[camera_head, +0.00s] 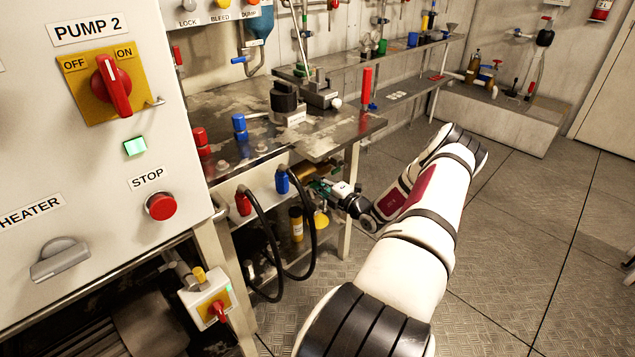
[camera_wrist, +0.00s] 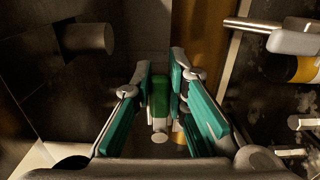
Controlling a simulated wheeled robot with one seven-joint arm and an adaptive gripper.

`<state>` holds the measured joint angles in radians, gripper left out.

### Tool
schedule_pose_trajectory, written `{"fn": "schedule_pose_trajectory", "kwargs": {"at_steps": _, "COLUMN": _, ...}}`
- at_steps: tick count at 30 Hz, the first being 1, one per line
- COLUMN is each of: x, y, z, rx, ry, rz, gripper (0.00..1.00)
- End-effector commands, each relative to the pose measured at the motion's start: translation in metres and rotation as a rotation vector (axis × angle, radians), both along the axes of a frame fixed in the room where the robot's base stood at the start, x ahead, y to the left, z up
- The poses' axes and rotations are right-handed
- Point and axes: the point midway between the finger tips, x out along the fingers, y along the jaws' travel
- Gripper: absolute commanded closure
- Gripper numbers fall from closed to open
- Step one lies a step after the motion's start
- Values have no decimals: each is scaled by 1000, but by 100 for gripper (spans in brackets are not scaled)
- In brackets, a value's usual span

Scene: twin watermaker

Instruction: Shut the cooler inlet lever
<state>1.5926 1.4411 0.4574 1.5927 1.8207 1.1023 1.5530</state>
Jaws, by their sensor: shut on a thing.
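My gripper (camera_head: 318,186) reaches in under the steel workbench (camera_head: 340,140), seen in the head view. In the wrist view, the two teal fingers of my gripper (camera_wrist: 161,75) are closed on a green handle (camera_wrist: 160,98), which I take to be the cooler inlet lever. A small grey round end shows just below the green part. The handle stands between the fingers, and its far end and the valve body are hidden. In the head view the gripper and the shadow under the bench hide the lever, so its angle cannot be told there.
A bench leg (camera_head: 350,205) stands close to my gripper. Black hoses (camera_head: 277,270) hang at its left, near a yellow-and-black bottle (camera_head: 296,222). A grey cylinder (camera_wrist: 90,38) is at upper left in the wrist view. Open floor (camera_head: 540,240) lies to the right.

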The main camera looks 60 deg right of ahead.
Motion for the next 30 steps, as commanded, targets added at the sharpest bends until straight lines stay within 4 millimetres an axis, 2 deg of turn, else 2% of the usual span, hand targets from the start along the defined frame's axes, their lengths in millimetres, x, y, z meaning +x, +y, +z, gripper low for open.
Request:
{"fn": "schedule_pose_trajectory", "kwargs": {"at_steps": 5, "x": 0, "y": 1, "z": -1, "rx": -1, "ry": 1, "rz": 1, "gripper": 100}}
{"fn": "schedule_pose_trajectory", "kwargs": {"at_steps": 6, "x": 0, "y": 1, "z": -1, "rx": -1, "ry": 1, "rz": 1, "gripper": 84}}
{"fn": "schedule_pose_trajectory", "kwargs": {"at_steps": 9, "x": 0, "y": 1, "z": -1, "rx": -1, "ry": 1, "rz": 1, "gripper": 65}}
{"fn": "schedule_pose_trajectory", "kwargs": {"at_steps": 20, "x": -3, "y": 0, "z": 0, "rx": -1, "ry": 1, "rz": 0, "gripper": 65}}
{"fn": "schedule_pose_trajectory", "kwargs": {"at_steps": 25, "x": -24, "y": 5, "z": 0, "rx": -1, "ry": 2, "rz": -2, "gripper": 65}}
{"fn": "schedule_pose_trajectory", "kwargs": {"at_steps": 30, "x": -58, "y": 13, "z": -1, "rx": -1, "ry": 2, "rz": -2, "gripper": 65}}
